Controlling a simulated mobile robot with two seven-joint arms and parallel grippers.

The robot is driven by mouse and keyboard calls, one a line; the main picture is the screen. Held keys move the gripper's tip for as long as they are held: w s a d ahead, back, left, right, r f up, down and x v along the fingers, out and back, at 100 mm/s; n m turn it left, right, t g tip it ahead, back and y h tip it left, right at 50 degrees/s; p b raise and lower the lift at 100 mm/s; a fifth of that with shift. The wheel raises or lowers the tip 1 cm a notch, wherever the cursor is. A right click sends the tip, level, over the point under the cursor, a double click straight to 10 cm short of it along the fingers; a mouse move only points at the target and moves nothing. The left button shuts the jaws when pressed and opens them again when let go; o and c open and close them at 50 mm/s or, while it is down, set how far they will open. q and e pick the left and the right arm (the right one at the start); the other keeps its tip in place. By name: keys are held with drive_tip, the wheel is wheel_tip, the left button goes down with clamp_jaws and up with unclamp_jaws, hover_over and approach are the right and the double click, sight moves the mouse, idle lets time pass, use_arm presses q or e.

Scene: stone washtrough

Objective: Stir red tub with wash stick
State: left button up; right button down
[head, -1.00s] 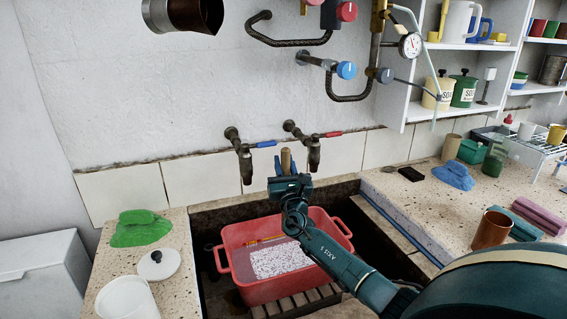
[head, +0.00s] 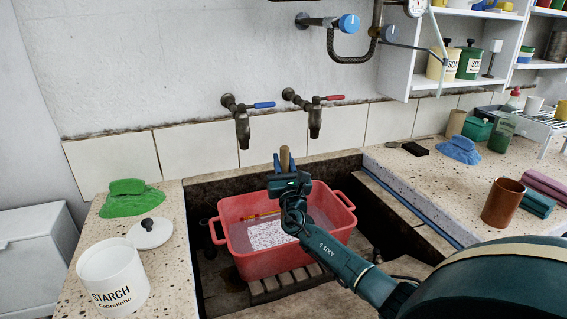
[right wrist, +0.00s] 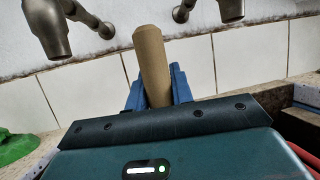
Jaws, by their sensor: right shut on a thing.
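The red tub (head: 262,263) stands in the stone trough on a slatted rack. It holds cloudy water and a white speckled patch. My right gripper (head: 285,168) is over the back right part of the tub, shut on the wooden wash stick (head: 284,156). The stick's top end stands up above the fingers, and it shows large in the right wrist view (right wrist: 152,60) between blue fingers. Its lower part is hidden behind my gripper and arm, so I cannot tell whether it touches the water. My left gripper is not in view.
Two taps, blue-handled (head: 243,125) and red-handled (head: 315,115), jut from the wall behind the tub. A starch pot (head: 112,278), its lid (head: 150,233) and a green cloth (head: 129,200) lie left. A copper cup (head: 503,203) and a blue cloth (head: 458,150) are right.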

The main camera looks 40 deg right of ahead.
use_arm(q)
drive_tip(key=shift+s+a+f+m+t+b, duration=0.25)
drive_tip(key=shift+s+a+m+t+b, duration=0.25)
drive_tip(key=shift+b, duration=2.15)
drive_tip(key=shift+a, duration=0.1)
